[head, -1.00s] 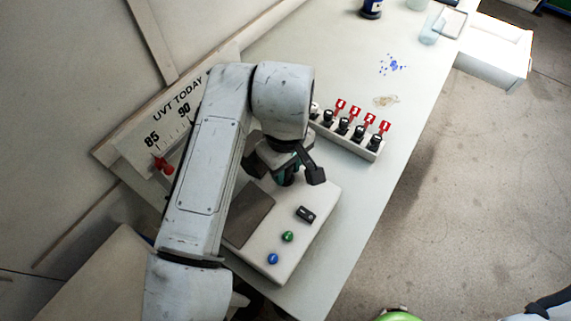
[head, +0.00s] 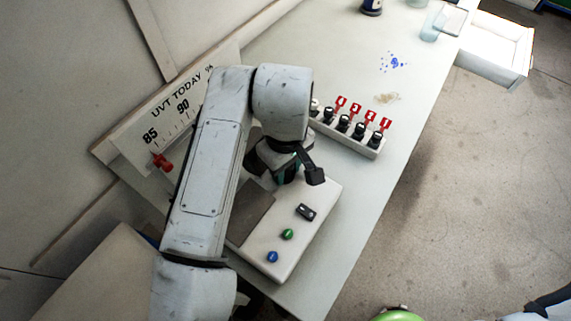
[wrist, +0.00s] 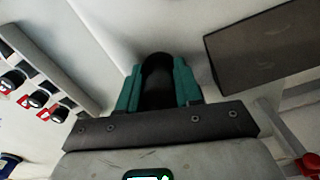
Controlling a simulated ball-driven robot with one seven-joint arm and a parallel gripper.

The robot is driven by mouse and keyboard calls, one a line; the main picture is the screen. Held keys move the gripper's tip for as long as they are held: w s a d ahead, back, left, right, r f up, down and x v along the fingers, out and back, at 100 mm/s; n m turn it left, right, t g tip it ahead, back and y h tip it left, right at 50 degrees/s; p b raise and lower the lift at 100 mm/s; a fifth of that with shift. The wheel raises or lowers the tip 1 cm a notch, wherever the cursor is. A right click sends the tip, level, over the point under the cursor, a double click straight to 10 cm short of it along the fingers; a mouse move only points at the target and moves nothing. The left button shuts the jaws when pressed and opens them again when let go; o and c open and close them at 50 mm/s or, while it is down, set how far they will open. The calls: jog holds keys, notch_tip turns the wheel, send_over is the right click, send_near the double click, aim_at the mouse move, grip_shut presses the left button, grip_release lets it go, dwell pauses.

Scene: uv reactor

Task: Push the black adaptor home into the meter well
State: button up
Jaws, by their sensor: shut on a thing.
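The black adaptor (wrist: 158,80) is between the teal fingers of my gripper (wrist: 158,88) in the wrist view, and the gripper is shut on it. In the head view my gripper (head: 285,175) is low over the far end of the white meter (head: 318,205), mostly behind my arm. The meter has a dark screen (head: 250,218), which is also at the upper right of the wrist view (wrist: 265,45). The meter well is hidden by the adaptor and gripper. I cannot tell how deep the adaptor sits.
A white rack (head: 345,138) of black-capped vials with red tags stands just beyond the meter. Green (head: 288,234) and blue (head: 272,257) buttons are on the meter. A UVT scale board (head: 170,115) leans behind my arm.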

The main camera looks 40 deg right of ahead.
jog(key=shift+f, duration=0.25)
jog(key=o, duration=1.1)
jog(key=shift+r, duration=0.15)
notch_tip(320, 180, up, 11)
jog(key=shift+f+b, duration=0.2)
jog(key=shift+b, duration=0.1)
